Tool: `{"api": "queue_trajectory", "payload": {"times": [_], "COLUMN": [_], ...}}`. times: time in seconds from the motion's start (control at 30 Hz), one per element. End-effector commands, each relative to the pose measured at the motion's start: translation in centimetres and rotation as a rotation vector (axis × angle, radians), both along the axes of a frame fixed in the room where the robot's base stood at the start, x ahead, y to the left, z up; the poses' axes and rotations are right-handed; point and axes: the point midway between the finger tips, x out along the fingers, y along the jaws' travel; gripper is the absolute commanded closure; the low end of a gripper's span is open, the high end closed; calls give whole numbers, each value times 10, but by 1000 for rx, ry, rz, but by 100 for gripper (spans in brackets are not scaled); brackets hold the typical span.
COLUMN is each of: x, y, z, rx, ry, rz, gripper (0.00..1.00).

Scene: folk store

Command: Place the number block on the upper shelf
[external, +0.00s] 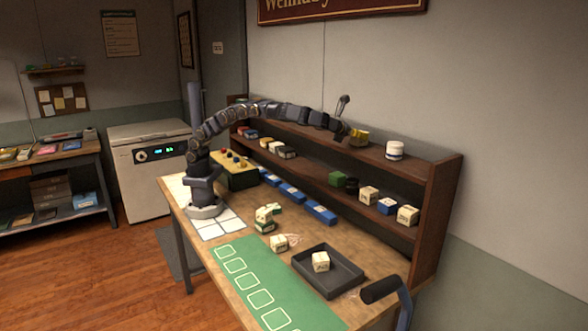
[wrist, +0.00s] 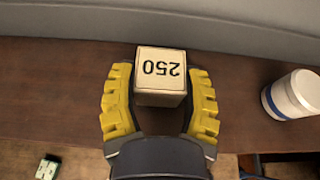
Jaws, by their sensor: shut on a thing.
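The number block (wrist: 161,70), a cream cube marked 250, sits between the two yellow fingers of my gripper (wrist: 160,92) in the wrist view. The fingers are shut on its sides. The brown upper shelf (wrist: 60,85) lies below and around the block. In the external view my gripper (external: 358,137) is at the upper shelf (external: 425,163), towards its right half. The block is hard to make out there behind the yellow fingers. I cannot tell whether its underside touches the shelf.
A white jar with a blue band (wrist: 291,95) stands on the upper shelf to the right of my gripper; it also shows in the external view (external: 394,150). Several blocks sit on the lower shelf. A dark tray (external: 350,284) holding a cream block (external: 320,261) is on the table.

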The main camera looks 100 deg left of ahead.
Motion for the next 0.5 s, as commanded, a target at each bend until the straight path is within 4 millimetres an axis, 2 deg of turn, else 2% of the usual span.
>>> {"api": "queue_trajectory", "payload": {"times": [0.03, 0.07, 0.1, 0.5], "x": [0, 0, 0, -4], "y": [0, 0, 0, -4], "z": [-1, 0, 0, 5], "rx": [0, 0, 0, 0], "ry": [0, 0, 1, 0], "rz": [1, 1, 1, -1], "gripper": [37, 25, 22, 22]}}
